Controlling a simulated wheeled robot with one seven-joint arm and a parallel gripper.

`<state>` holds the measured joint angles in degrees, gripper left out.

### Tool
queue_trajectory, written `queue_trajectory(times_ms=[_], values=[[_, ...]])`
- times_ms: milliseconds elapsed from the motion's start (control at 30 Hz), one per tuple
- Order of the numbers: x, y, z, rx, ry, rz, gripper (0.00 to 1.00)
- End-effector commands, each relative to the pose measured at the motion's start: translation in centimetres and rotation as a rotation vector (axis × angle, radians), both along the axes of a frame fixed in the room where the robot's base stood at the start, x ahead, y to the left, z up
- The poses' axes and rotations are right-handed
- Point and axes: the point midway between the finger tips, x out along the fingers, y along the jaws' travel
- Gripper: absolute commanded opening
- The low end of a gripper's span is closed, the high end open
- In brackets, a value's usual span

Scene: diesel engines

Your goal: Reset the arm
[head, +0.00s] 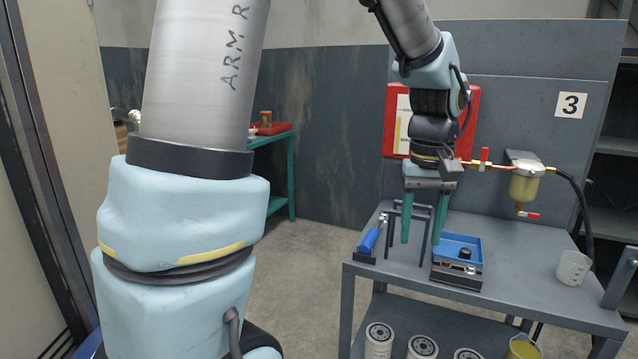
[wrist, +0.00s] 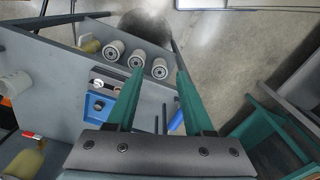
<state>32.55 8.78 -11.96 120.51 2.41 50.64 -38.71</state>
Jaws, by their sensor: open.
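My gripper (head: 424,222) hangs at the end of my arm, pointing down above the left part of the grey workbench (head: 520,270). Its two green fingers are apart, with nothing held between them. In the wrist view my gripper (wrist: 157,85) also shows open and empty, with the bench and floor beyond the fingertips. In the head view the fingers overlap a dark metal stand (head: 395,232) and stand near a blue tray (head: 470,243); I cannot tell whether they touch either.
A blue-handled tool (head: 370,240) is at the bench's left edge. A filter bowl (head: 527,185) with red-handled valves is on the panel behind. A beaker (head: 573,267) stands at right. Several white filters (head: 422,347) sit on the lower shelf. Open floor (head: 310,270) lies left of the bench.

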Motion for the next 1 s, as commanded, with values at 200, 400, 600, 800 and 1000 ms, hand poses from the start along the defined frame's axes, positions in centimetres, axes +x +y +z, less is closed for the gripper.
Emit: queue_trajectory(times_ms=[200,400,600,800,1000], values=[[1.3,3.3,-1.1,-0.009,-0.012,0.008,0.52],[2.6,8.0,-2.6,-0.018,-0.034,0.015,0.52],[3.0,14.9,-4.7,-0.025,-0.069,0.023,0.52],[1.5,22.2,-6.9,-0.022,-0.114,0.032,0.52],[0.8,24.4,-7.6,-0.016,-0.134,0.027,0.52]])
